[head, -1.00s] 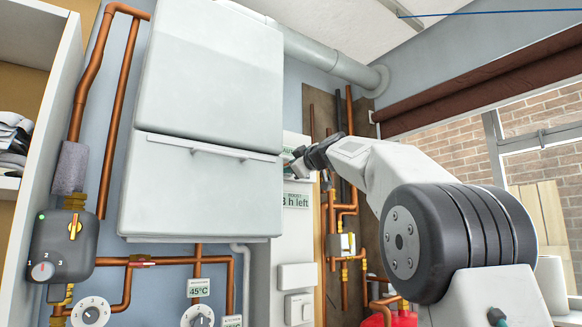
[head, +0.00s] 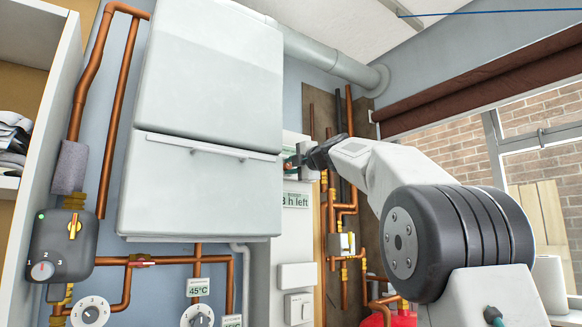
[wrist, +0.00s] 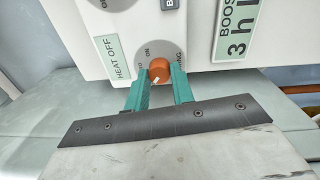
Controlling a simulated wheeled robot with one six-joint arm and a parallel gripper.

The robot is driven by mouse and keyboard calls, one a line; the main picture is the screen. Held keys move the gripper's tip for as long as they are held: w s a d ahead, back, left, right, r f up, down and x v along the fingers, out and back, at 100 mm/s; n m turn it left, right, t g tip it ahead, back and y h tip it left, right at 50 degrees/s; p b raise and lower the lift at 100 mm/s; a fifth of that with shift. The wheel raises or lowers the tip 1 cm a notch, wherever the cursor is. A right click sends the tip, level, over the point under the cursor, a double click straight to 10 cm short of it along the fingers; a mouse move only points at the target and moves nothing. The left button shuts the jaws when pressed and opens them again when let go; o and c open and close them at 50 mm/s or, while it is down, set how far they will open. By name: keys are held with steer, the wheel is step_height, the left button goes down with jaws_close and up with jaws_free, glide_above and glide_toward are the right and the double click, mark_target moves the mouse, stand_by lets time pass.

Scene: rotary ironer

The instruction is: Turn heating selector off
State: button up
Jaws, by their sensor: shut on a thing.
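The heating selector is a small orange knob (wrist: 160,71) with a white mark, on a grey round dial plate on a white panel. In the wrist view my gripper (wrist: 160,78) has its green fingers on either side of the knob, shut on it. Lettering around the dial includes "ON" and a word ending in "NG", partly hidden by the fingers. A label reading "HEAT OFF" (wrist: 117,57) is left of the dial. In the head view my gripper (head: 297,158) is at the white control panel (head: 295,235), and the knob cannot be made out there.
A "BOOST 3 h" label (wrist: 238,32) is right of the knob. A large white boiler casing (head: 205,110) stands close left of my gripper. Copper pipes (head: 347,215) run to the right of the panel. Other dials (head: 91,311) are lower left.

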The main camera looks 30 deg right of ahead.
steer(key=shift+n, duration=0.9)
steer(key=o, duration=1)
steer(key=s, duration=0.7)
steer(key=shift+s+d+f, duration=0.2)
steer(key=shift+s+d, duration=0.05)
steer(key=shift+s, duration=0.1)
